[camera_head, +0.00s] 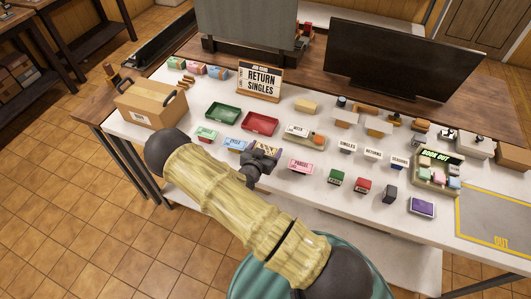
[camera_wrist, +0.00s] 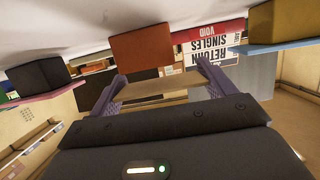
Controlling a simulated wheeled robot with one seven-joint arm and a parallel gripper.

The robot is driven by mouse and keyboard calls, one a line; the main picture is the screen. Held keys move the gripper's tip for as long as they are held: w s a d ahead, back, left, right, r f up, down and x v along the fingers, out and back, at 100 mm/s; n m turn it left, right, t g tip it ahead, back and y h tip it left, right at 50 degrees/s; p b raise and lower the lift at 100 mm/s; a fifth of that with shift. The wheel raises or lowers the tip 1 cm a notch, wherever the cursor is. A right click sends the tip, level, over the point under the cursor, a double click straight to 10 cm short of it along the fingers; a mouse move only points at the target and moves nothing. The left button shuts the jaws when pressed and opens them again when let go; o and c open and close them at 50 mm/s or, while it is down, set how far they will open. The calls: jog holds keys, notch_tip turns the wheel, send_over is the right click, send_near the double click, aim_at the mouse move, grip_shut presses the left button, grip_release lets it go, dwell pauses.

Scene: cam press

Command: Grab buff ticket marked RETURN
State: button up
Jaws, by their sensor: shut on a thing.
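The buff ticket (camera_wrist: 160,88) shows in the wrist view as a thin tan piece spanning the space between my two purple fingers. My gripper (camera_wrist: 163,92) is shut on it. Its lettering cannot be read from here. In the head view my gripper (camera_head: 262,160) is over the front part of the white table, between the blue ticket (camera_head: 235,145) and the pink ticket (camera_head: 300,166). There it hides most of the buff ticket and its block.
A green ticket (camera_head: 206,134) stands left of the blue one. Green (camera_head: 222,112) and red (camera_head: 260,123) trays lie behind my gripper, with the RETURN SINGLES sign (camera_head: 260,80) farther back. Small stamps and a BOOK OUT tray (camera_head: 436,178) crowd the right. A cardboard box (camera_head: 150,104) stands left.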

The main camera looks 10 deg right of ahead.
aim_at(266, 149)
notch_tip(266, 149, up, 8)
jog(key=shift+r+b, duration=0.1)
jog(key=shift+b, duration=0.9)
